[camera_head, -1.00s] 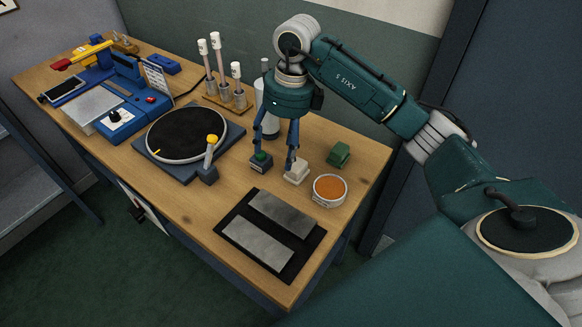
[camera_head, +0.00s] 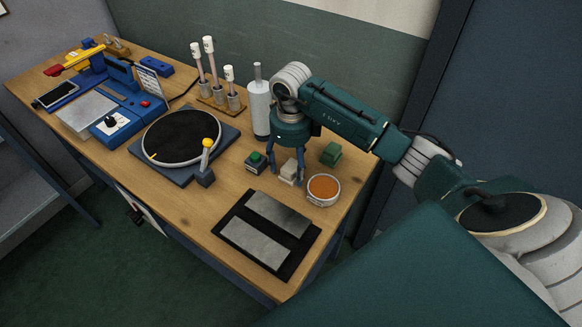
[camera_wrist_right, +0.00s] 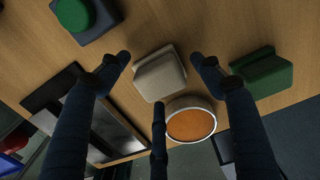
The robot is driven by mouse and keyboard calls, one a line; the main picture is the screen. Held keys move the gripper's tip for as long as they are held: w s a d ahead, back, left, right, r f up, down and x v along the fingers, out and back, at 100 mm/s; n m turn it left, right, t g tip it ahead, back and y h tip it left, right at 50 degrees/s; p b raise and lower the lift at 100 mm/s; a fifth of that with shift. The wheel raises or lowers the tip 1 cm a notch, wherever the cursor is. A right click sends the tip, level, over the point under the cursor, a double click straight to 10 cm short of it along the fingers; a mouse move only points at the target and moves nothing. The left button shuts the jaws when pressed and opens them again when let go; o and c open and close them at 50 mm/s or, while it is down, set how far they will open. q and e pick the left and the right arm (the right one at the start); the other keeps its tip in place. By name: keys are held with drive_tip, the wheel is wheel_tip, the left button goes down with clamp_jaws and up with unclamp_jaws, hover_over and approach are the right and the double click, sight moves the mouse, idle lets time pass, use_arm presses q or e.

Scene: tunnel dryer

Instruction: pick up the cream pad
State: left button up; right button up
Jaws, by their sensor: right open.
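The cream pad (camera_head: 289,171) is a small pale block with a raised grip, standing on the wooden table between a dark pad with a green top and a green pad. My right gripper (camera_head: 286,163) is right over it, fingers pointing down, open and empty. In the right wrist view the cream pad (camera_wrist_right: 160,75) lies between the spread fingertips of my right gripper (camera_wrist_right: 161,64), with gaps on both sides; a third finger is below it in the picture. Whether the fingertips reach down beside the pad I cannot tell. My left gripper is not in view.
The green-topped dark pad (camera_head: 256,163) is close on the left, the green pad (camera_head: 331,154) and the round orange tin (camera_head: 323,188) close on the right. A white bottle (camera_head: 259,108) stands behind. A black tray with grey plates (camera_head: 257,247) lies in front.

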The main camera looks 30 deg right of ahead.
sight(291, 165)
drive_tip(key=shift+f, duration=0.15)
drive_tip(key=c, duration=1.4)
wheel_tip(291, 165, up, 8)
drive_tip(key=shift+w+r+b, duration=0.15)
drive_tip(key=shift+r+b, duration=0.05)
drive_tip(key=shift+b, duration=0.95)
wheel_tip(291, 165, up, 12)
drive_tip(key=shift+f+p, duration=0.15)
drive_tip(key=shift+p, duration=0.4)
drive_tip(key=o, duration=0.4)
drive_tip(key=shift+c, duration=1.4)
